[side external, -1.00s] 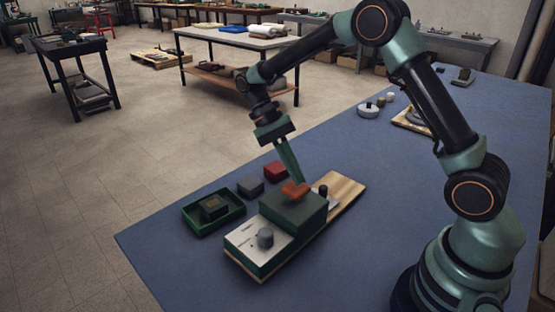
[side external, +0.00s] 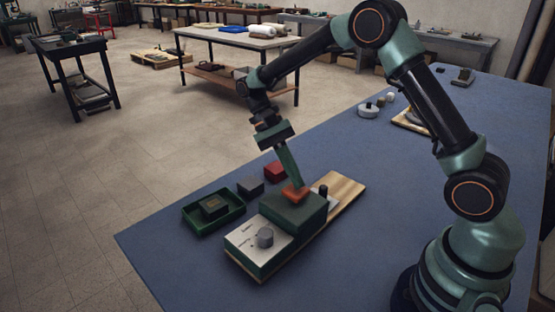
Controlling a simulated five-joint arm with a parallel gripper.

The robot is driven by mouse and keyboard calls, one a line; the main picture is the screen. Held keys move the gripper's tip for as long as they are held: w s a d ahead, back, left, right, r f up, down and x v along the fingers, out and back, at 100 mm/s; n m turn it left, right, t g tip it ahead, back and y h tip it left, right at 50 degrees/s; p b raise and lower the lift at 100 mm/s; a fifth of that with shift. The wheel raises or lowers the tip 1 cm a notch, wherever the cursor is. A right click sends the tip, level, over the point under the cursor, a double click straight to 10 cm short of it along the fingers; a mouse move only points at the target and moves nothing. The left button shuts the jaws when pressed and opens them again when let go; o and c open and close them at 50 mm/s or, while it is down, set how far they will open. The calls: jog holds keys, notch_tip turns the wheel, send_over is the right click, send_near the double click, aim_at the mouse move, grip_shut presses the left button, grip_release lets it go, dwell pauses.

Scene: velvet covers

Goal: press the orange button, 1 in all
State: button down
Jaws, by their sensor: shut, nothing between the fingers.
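The orange button (side external: 292,195) sits on top of a dark green box (side external: 297,212) on the control board. My gripper (side external: 298,186) is shut and empty, pointing down with its tips at the top of the button. The tips appear to touch the button and cover part of its far right side. The button stands only a little above the box top; how deep it is pushed is hard to tell.
The board has a white panel with a grey knob (side external: 265,238) and a black post (side external: 323,191). Left are a green tray (side external: 232,219), a grey block (side external: 250,187) and a red block (side external: 275,171).

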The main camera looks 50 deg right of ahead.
jog(key=shift+f, duration=0.25)
jog(key=shift+r, duration=0.15)
dwell(0.3)
jog(key=shift+r, duration=1.1)
jog(key=shift+r, duration=2.5)
